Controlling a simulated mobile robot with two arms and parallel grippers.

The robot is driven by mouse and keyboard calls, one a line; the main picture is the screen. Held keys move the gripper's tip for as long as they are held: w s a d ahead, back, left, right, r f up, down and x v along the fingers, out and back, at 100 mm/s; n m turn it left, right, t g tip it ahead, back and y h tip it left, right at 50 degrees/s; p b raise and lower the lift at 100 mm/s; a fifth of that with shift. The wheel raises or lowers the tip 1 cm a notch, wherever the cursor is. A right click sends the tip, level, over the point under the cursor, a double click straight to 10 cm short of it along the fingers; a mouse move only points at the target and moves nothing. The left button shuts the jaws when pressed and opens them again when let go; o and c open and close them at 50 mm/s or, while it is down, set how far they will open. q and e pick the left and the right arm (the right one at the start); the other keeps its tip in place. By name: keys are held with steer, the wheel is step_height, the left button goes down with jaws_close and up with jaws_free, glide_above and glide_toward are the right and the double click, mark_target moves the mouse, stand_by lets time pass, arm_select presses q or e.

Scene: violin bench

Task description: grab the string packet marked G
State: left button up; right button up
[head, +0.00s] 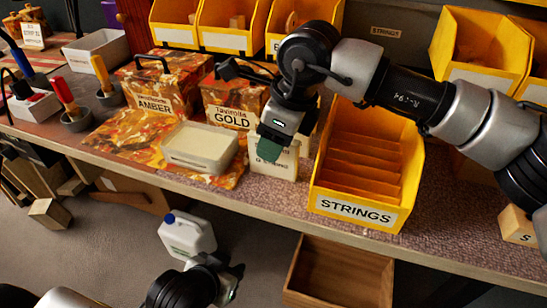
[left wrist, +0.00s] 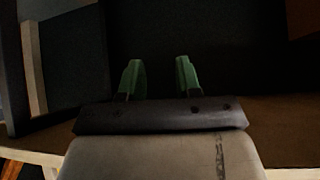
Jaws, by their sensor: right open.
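The yellow bin labelled STRINGS (head: 360,210) stands at the front of the bench in the head view, with several slanted dividers or packets inside. I cannot make out a packet marked G. My right gripper (head: 268,148) is open and points down left of the bin, in front of a white container (head: 272,170) whose label it partly hides. Nothing shows between its fingers. My left gripper (head: 232,285) is low, below the bench's front edge. In the left wrist view its two green fingers (left wrist: 158,78) stand apart with nothing between them.
Boxes marked AMBER (head: 158,100) and GOLD (head: 232,110) and a pale tray (head: 200,147) sit left of the bin. More yellow bins (head: 480,45) line the back. A wooden crate (head: 340,270) and a white jug (head: 187,237) are below the bench edge. A wooden block (head: 517,226) stands at right.

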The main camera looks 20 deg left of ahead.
steer(key=x, duration=0.2)
steer(key=shift+f, duration=0.3)
jaws_close()
